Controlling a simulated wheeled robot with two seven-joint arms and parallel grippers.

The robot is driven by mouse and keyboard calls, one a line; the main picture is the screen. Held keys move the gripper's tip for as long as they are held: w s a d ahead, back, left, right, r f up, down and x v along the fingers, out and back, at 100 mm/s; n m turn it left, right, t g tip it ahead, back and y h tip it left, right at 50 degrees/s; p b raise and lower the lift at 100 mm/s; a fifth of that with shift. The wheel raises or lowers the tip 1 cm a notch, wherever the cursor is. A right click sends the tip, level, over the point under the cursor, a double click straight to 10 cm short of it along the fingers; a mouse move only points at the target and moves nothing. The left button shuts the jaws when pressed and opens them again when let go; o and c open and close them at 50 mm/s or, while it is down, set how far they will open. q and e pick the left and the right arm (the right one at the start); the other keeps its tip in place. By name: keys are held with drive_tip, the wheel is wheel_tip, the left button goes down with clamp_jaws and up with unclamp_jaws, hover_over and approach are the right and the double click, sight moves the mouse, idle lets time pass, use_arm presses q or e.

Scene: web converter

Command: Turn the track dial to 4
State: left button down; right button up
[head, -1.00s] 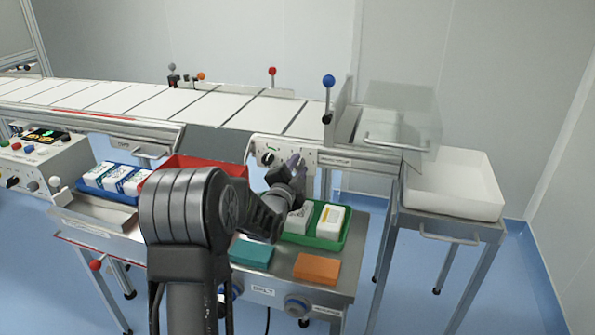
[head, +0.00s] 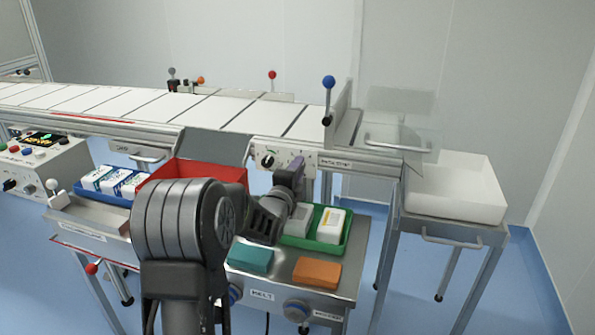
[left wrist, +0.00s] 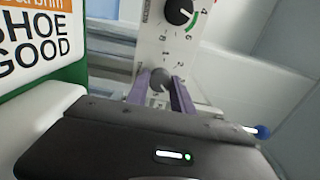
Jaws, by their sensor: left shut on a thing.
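The white control panel (head: 283,158) is on the conveyor's front side, near its right end. A black dial (head: 268,160) with a green arc sits at its left; in the left wrist view this black dial (left wrist: 179,12) is at the top. A second, grey dial knob (left wrist: 160,79) with numbers around it is below it there. My left gripper (left wrist: 160,84) has its two purple fingers on either side of the grey knob and is shut on it. In the head view my left gripper (head: 297,170) covers that knob. I cannot read its setting or a track label. My right gripper is not in view.
Below the panel a steel table holds a green tray (head: 347,243) with white boxes, a teal block (head: 250,258) and an orange block (head: 316,271). A red bin (head: 205,170) is left of the panel. A blue-knobbed lever (head: 328,82) stands above right.

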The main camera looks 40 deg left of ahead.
use_arm(q)
drive_tip(key=c, duration=1.1)
unclamp_jaws()
drive_tip(key=v, duration=0.7)
drive_tip(key=shift+s+p, duration=0.15)
drive_tip(key=shift+p, duration=0.25)
drive_tip(key=shift+s+d, duration=0.15)
drive_tip(key=shift+s, duration=0.15)
drive_tip(key=shift+f, duration=0.1)
